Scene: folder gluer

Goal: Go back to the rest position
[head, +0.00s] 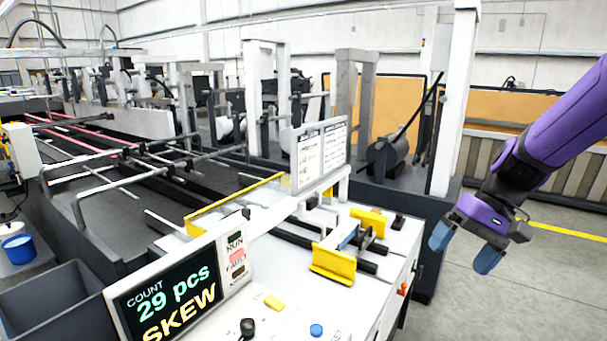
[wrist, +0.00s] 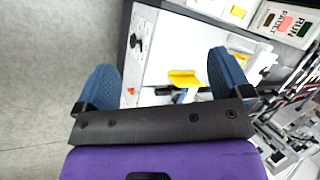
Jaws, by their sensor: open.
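My gripper (head: 463,250) hangs at the right side of the head view, at the end of my purple arm. Its two blue fingers are spread apart with nothing between them. It is over the floor, to the right of the machine's white control table (head: 385,262) and apart from it. In the wrist view my gripper (wrist: 165,80) is open too, with the table's edge and a yellow guide (wrist: 184,78) showing beyond the fingers.
A display (head: 180,290) reads "COUNT 29 pcs SKEW". Yellow guides (head: 333,264) and a blue knob (head: 316,330) are on the table. A dark bin (head: 55,305) and a blue bucket (head: 18,248) stand at left. Grey floor (head: 520,290) at right is clear.

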